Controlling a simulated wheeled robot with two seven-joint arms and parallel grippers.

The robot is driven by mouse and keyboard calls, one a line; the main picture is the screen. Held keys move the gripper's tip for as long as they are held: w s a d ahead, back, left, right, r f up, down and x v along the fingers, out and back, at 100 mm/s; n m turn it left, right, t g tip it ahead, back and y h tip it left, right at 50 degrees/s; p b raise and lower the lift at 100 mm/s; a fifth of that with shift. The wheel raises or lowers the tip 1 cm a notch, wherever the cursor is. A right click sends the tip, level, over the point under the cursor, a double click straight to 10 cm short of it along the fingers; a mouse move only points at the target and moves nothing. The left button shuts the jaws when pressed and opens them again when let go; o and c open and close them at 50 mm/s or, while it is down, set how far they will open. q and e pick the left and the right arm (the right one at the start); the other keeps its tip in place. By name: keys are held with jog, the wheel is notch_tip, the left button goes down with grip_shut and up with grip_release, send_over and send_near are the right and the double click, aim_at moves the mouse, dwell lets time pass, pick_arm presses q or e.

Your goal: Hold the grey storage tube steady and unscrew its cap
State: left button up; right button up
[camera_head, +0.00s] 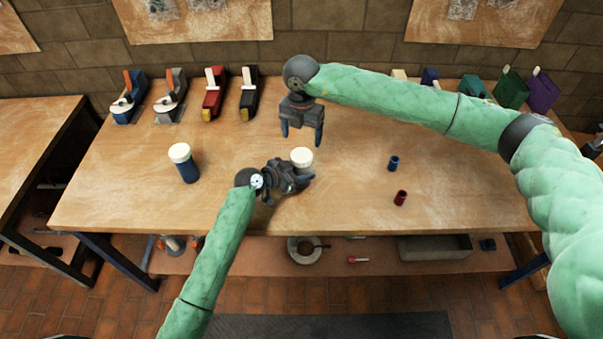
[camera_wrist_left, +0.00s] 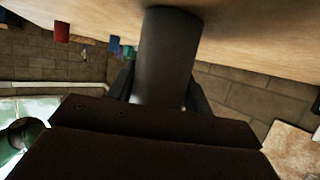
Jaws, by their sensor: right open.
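The grey storage tube (camera_wrist_left: 165,60) stands between the fingers of my left gripper (camera_wrist_left: 160,92) in the left wrist view, its far end at the tabletop. In the head view its white cap (camera_head: 301,156) shows on top. My left gripper (camera_head: 301,178) is closed around the tube's body, which it mostly hides there. My right gripper (camera_head: 302,136) is open and empty, fingers pointing down, above and a little behind the cap, apart from it.
A blue tube with a white cap (camera_head: 184,162) stands to the left on the wooden table (camera_head: 240,215). A small blue cylinder (camera_head: 393,163) and a small red one (camera_head: 400,198) are to the right. Tape dispensers (camera_head: 170,95) and staplers (camera_head: 213,94) line the back left.

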aim_at(301, 155)
pick_arm(q)
grip_shut()
pick_arm(e)
jog(key=shift+s+f, duration=0.15)
jog(key=shift+f, duration=0.1)
jog(key=shift+a, duration=0.15)
jog(key=shift+r+m, duration=0.25)
jog(key=shift+m, duration=0.85)
jog(key=shift+w+m, duration=0.2)
jog(key=shift+m, duration=0.8)
jog(key=shift+f, duration=4)
